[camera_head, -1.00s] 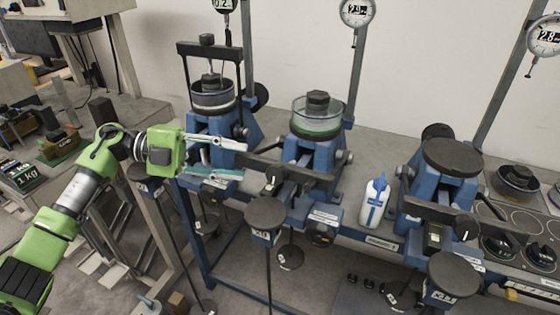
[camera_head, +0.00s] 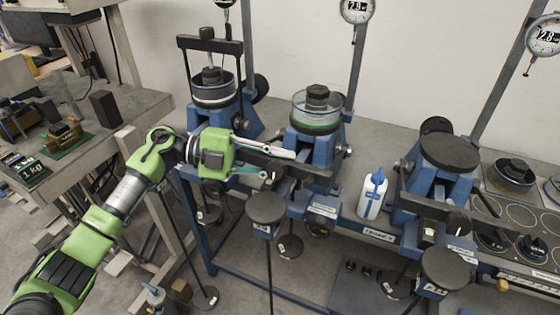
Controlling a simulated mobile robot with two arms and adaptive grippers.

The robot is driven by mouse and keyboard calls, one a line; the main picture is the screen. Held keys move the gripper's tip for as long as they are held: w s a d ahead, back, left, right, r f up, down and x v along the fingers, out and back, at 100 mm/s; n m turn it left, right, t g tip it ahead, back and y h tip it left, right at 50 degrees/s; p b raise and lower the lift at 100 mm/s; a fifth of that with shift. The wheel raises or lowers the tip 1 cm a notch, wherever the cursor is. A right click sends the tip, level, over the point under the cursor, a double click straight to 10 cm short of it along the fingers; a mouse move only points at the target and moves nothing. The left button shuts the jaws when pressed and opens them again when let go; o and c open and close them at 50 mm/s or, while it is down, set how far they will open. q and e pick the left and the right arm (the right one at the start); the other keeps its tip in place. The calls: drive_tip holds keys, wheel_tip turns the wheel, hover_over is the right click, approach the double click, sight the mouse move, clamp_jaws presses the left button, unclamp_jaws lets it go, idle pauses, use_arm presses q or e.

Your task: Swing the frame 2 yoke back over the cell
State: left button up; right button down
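The middle blue frame, which I take for frame 2, carries a clear round cell (camera_head: 317,110) with a green band and a black cap. No yoke stands over this cell. A dark bar (camera_head: 318,176), probably its yoke swung down to the front, lies below the cell. My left gripper (camera_head: 280,163) comes in from the left, its two fingers apart and pointing right. They overlap the left part of the bar in the picture; I cannot tell whether they touch it. My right gripper is out of view.
The left frame has an upright dark yoke (camera_head: 209,44) over its cell. A white and blue bottle (camera_head: 372,195) stands between the middle and right frames. Round weight hangers (camera_head: 265,208) hang in front.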

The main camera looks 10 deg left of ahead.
use_arm(q)
clamp_jaws()
drive_tip(key=shift+w+r+p, duration=0.1)
drive_tip(key=shift+r+p, duration=0.35)
drive_tip(key=shift+p, duration=0.05)
drive_tip(key=w+d+r+n+g+y+p, duration=0.2)
drive_tip(key=w+r+n+p, duration=0.3)
drive_tip(key=w+r, duration=0.3)
drive_tip(key=shift+d+r+p, duration=0.35)
drive_tip(key=shift+r+p, duration=0.45)
drive_tip(key=shift+p, duration=0.05)
drive_tip(key=shift+w, duration=0.15)
drive_tip(key=o, duration=0.6)
unclamp_jaws()
drive_tip(key=shift+o, duration=0.3)
